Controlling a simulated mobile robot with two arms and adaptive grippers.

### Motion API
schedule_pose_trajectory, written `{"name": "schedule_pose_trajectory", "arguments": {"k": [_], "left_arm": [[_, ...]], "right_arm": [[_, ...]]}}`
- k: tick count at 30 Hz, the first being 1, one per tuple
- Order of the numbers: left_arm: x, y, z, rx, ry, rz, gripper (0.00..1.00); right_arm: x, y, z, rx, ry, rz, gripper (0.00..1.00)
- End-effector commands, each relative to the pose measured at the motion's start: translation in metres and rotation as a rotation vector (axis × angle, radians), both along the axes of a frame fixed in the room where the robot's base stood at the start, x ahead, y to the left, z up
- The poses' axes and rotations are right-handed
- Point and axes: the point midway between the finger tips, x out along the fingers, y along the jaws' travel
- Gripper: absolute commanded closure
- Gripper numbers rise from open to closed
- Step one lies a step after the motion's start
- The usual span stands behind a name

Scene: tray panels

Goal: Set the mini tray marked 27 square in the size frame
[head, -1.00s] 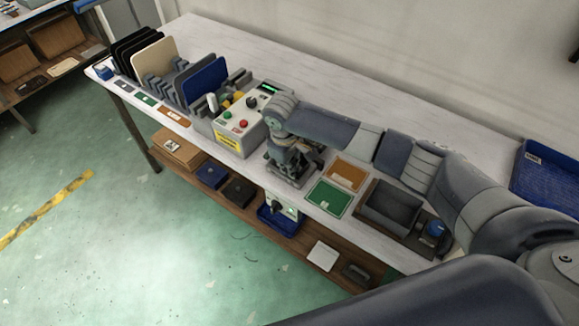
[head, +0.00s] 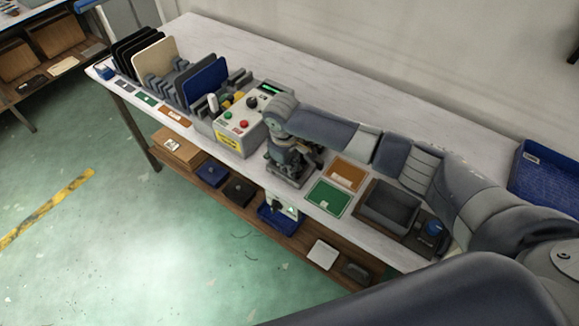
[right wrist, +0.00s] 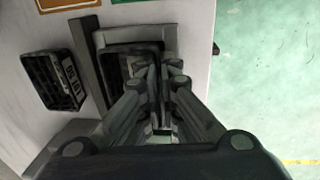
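My right gripper (head: 290,168) points down at the front part of the bench, just right of the control box. In the right wrist view its fingertips (right wrist: 165,78) are close together at the right part of a dark mini tray (right wrist: 143,62). The tray lies inside a grey size frame (right wrist: 128,35). The fingers hide part of the tray, and I cannot tell whether they pinch its wall or whether it sits square. No number is readable on it. A second black tray with a white-lettered label (right wrist: 60,80) lies left of the frame. My left gripper is out of view.
The control box (head: 240,120) with buttons stands close left of my gripper. Racked panels (head: 155,58) stand farther left. Green (head: 327,197) and orange (head: 346,173) mats and a dark grey bin (head: 388,207) lie to the right. The back of the bench is clear.

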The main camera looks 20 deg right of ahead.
Motion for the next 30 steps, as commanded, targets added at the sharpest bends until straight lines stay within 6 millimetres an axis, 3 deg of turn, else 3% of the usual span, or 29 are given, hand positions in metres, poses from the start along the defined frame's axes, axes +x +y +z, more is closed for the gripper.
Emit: {"name": "schedule_pose_trajectory", "arguments": {"k": [1,4,17,20,30], "left_arm": [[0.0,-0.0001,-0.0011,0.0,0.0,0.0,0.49],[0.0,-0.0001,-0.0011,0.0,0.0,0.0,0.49],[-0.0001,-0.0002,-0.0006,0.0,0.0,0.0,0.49],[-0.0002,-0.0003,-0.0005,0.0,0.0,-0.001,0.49],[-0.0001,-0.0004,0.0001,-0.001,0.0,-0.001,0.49]], "right_arm": [[-0.007,0.0008,-0.0087,-0.002,0.018,0.002,0.93],[-0.0069,0.0006,-0.0088,-0.002,0.018,0.002,0.72],[-0.005,-0.0019,-0.0066,-0.005,0.014,-0.001,0.72],[-0.0047,-0.0021,-0.0061,-0.006,0.012,-0.001,0.54],[-0.0036,-0.0002,-0.0039,-0.002,0.009,0.001,0.53]]}}
